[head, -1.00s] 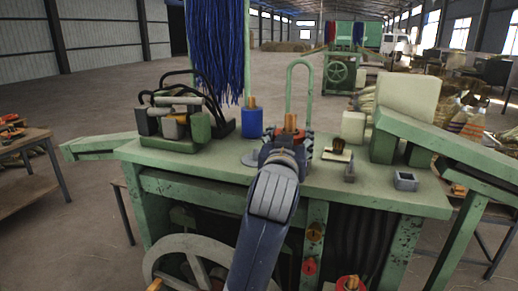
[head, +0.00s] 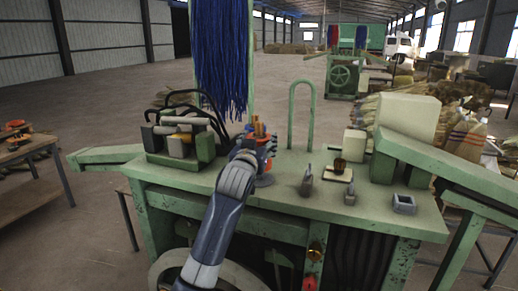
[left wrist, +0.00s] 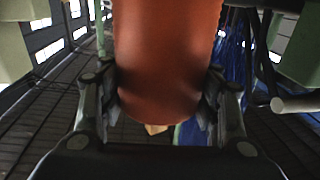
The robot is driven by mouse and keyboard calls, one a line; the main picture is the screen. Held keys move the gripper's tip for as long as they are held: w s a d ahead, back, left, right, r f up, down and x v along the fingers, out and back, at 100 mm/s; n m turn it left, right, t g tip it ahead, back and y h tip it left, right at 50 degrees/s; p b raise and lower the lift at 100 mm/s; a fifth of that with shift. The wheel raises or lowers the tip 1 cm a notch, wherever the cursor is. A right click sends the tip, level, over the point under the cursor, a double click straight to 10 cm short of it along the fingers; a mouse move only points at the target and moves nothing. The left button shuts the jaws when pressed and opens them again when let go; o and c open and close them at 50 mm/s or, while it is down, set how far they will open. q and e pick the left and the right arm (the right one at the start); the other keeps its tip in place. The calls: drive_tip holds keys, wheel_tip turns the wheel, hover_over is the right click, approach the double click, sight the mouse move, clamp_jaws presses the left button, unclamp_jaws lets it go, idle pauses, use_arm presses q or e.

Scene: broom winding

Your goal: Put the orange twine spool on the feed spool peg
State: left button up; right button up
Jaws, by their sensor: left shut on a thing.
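The orange twine spool (left wrist: 168,55) fills the middle of the left wrist view, between the two fingers of my left gripper (left wrist: 160,110). In the head view the same gripper (head: 266,153) is above the bench's back left part, with a little of the orange spool (head: 271,147) showing. A round grey base (head: 264,180) shows on the bench just below the gripper. Any peg on it is hidden by the hand and spool, so I cannot tell whether the spool is around it. My right gripper is not in view.
Blue strands (head: 222,60) hang behind the gripper. A machine with black hoses (head: 183,140) stands to its left. A green hoop (head: 302,115), small grey fixtures (head: 307,181) and a grey square cup (head: 403,203) are to the right. The bench front (head: 330,205) is fairly clear.

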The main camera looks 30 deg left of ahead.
use_arm(q)
wheel_tip(320, 180, down, 3)
drive_tip(key=shift+r+p, duration=0.1)
drive_tip(key=shift+p, duration=0.65)
drive_tip(key=shift+f, duration=0.25)
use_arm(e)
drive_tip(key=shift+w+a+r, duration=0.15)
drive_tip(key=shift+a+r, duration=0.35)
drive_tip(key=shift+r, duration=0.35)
use_arm(q)
drive_tip(key=o, duration=1.2)
drive_tip(key=shift+d+f, duration=0.1)
drive_tip(key=shift+f, duration=0.05)
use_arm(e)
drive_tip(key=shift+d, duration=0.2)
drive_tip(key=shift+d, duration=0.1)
